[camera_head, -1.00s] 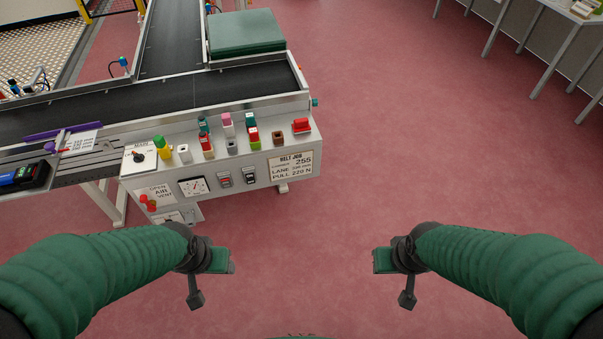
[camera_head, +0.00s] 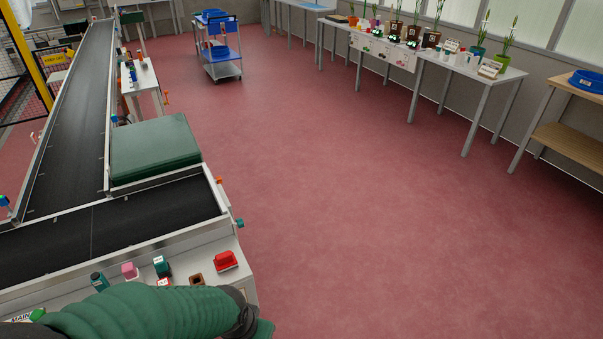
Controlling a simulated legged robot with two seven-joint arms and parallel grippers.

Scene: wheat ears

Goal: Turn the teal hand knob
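A small teal knob (camera_head: 239,223) sticks out from the right end of the near conveyor belt's side frame. My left arm reaches in from the bottom left, across the front of the control panel. Its gripper (camera_head: 264,329) is at the bottom edge, below the knob and apart from it. The gripper is mostly cut off, so its fingers cannot be read. My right gripper is out of view.
The control panel (camera_head: 205,262) carries coloured blocks, including a red one (camera_head: 226,261) and a teal one (camera_head: 161,266). A green pad (camera_head: 153,150) lies beside the belt (camera_head: 75,120). Benches with potted plants and a blue cart (camera_head: 221,50) stand behind. The red floor at right is clear.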

